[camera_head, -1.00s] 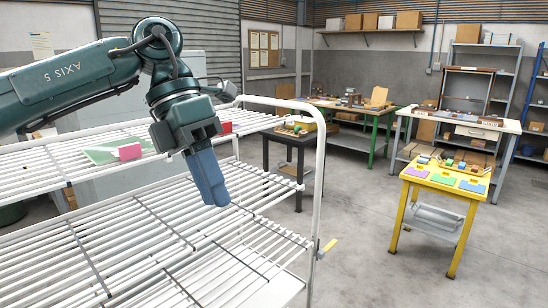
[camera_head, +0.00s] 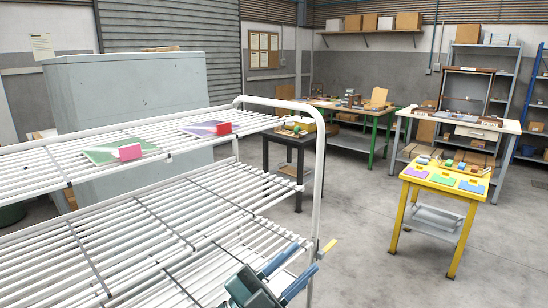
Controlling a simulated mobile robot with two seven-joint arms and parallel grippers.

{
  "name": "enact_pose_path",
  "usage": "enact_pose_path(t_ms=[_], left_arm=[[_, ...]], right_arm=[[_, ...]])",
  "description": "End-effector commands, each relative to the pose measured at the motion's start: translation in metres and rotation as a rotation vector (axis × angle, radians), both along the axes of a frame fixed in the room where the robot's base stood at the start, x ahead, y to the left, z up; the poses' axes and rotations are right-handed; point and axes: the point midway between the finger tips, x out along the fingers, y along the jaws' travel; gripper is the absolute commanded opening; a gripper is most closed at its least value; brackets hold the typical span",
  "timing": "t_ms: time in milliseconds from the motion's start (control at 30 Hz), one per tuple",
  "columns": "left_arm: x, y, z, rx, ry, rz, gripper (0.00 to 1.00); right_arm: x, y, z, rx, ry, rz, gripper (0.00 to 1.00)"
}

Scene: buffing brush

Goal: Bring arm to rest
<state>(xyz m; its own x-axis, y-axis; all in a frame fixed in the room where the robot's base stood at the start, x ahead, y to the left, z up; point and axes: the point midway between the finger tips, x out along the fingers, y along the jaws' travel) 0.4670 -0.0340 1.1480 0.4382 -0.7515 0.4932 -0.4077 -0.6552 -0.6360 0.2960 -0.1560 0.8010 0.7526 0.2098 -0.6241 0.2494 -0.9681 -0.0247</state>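The rest of the left arm is out of view.
On the rack's upper shelf are a pink block (camera_head: 130,152) by a green sheet and a red block (camera_head: 224,128) by a purple-grey sheet. A grey cabinet (camera_head: 130,95) stands behind. A yellow table (camera_head: 445,190) with colored pads stands right, with open floor around it.

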Motion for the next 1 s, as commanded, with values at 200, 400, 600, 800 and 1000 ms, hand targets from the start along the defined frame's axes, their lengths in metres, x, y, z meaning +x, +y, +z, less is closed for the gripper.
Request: enact_pose_path(t_ms=[200, 400, 600, 800, 1000], left_arm=[[-0.003, 0.066, -0.129, -0.076, 0.553, 0.283, 0.32], [-0.063, 0.131, -0.251, -0.076, 1.027, 0.509, 0.32], [-0.137, 0.174, -0.323, -0.049, 1.347, 0.652, 0.32], [-0.17, 0.189, -0.346, -0.034, 1.463, 0.702, 0.32], [-0.17, 0.189, -0.346, -0.034, 1.463, 0.702, 0.32]], right_arm=[[0.0, 0.0, 0.0, 0.0, 0.0, 0.0, 0.0], [0.0, 0.0, 0.001, 0.0, -0.001, 0.0, 0.0], [0.001, 0.0, 0.002, 0.001, -0.004, 0.0, 0.0], [0.001, 0.0, 0.002, 0.001, -0.005, 0.0, 0.0], [0.001, 0.0, 0.002, 0.001, -0.005, 0.0, 0.0]])
